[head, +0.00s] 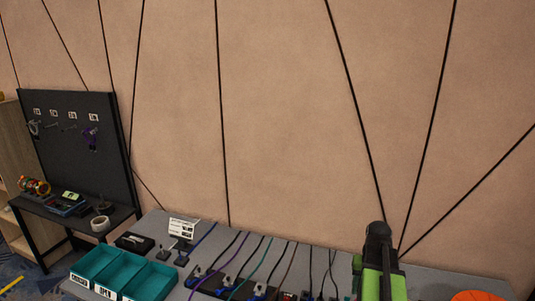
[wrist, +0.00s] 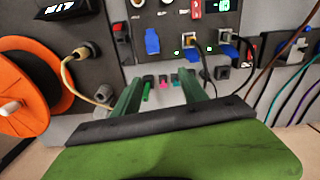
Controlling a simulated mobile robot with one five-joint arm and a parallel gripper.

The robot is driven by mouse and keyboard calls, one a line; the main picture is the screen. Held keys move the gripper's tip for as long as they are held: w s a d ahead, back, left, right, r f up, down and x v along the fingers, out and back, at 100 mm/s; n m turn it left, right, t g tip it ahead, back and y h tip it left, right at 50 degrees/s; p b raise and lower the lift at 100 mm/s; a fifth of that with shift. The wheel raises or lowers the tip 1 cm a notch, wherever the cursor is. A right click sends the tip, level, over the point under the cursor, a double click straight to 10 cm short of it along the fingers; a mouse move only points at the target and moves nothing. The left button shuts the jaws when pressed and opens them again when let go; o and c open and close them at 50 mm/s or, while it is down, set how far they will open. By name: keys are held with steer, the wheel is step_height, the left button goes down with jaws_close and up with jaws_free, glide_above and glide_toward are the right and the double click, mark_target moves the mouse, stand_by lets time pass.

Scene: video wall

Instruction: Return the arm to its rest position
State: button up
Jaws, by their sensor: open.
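My gripper (wrist: 170,85) shows in the wrist view as two dark green fingers spread apart, with nothing held between them. Behind the gap sits grey equipment with small green and pink pieces (wrist: 163,81). In the head view my green and black arm (head: 380,262) rises at the lower right, above the right part of the grey table. The fingertips are not visible in the head view.
The grey table (head: 432,283) holds teal bins (head: 98,264), a row of coloured cables (head: 262,262) and an orange reel (wrist: 22,95). A panel with sockets and a blue plug (wrist: 152,41) stands before the gripper. A pegboard (head: 75,150) stands at left.

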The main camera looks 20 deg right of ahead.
steer(key=w+a+n, duration=0.3)
steer(key=a, duration=1.4)
steer(key=w+a+f+n, duration=0.1)
steer(key=w+a+n, duration=0.2)
steer(key=a, duration=1.5)
steer(key=shift+w+a+b, duration=0.15)
steer(key=shift+a+b, duration=0.15)
steer(key=shift+b, duration=0.15)
